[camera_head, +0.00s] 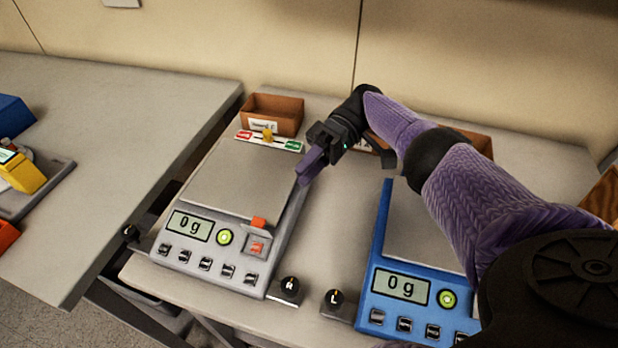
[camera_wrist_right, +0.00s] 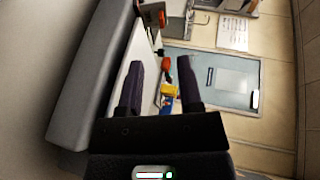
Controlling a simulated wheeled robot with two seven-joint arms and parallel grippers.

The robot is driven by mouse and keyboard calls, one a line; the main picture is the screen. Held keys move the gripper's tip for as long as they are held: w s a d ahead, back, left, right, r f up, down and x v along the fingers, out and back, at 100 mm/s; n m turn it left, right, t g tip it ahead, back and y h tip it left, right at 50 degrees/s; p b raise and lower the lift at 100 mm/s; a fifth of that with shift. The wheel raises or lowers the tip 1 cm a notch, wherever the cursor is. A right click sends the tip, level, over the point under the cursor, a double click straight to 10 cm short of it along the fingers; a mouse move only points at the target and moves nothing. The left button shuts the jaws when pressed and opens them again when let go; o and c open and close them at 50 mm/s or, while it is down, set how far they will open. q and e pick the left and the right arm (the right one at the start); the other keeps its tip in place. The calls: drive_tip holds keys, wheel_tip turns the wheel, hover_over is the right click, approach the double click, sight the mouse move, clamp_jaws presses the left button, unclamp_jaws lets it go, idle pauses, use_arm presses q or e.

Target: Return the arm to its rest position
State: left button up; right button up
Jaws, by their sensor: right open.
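My right arm (camera_head: 465,190), in a purple knitted sleeve, reaches in from the right of the head view. Its gripper (camera_head: 308,165) hangs over the right edge of the grey scale (camera_head: 240,180), pointing left. In the right wrist view my right gripper (camera_wrist_right: 161,75) has its two dark fingers spread, with nothing held between them. My left gripper is in neither view.
The grey scale and a blue scale (camera_head: 385,270) both read 0g. Another table (camera_head: 120,130) is at left, with a gap between. The arm covers part of the blue scale.

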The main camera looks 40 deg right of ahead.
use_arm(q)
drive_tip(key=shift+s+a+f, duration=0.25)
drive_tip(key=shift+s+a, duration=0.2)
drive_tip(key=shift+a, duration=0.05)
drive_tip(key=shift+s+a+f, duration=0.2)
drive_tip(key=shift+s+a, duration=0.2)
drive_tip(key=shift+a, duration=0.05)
